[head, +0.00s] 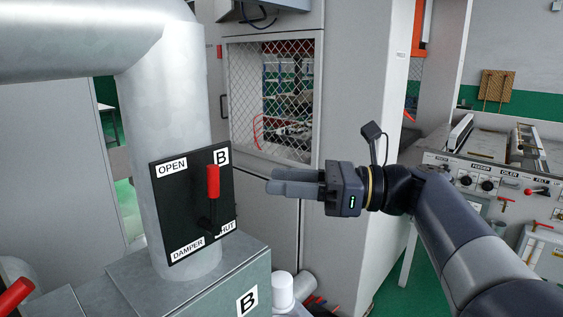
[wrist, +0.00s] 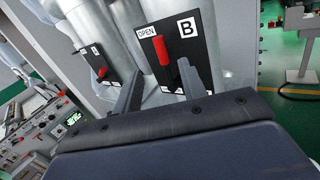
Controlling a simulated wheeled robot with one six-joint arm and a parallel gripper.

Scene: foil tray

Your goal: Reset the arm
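My gripper (head: 271,182) reaches in from the right in the head view, its fingers pointing left toward the damper B panel (head: 163,210). A clear gap separates them from the panel's red-gripped lever (head: 213,182). That lever points up, beside the B label. In the wrist view, my gripper (wrist: 159,72) has its two fingers spread apart with nothing between them. The red lever (wrist: 161,50) shows beyond them, in line with the gap. My arm is bent and stretched out from the lower right.
The panel is fixed to a thick grey pipe (head: 168,105) above a grey cabinet marked B (head: 205,292). A meshed cabinet (head: 345,120) stands behind my gripper. A control console (head: 485,170) is at right. A second red-handled panel (wrist: 93,62) shows left in the wrist view.

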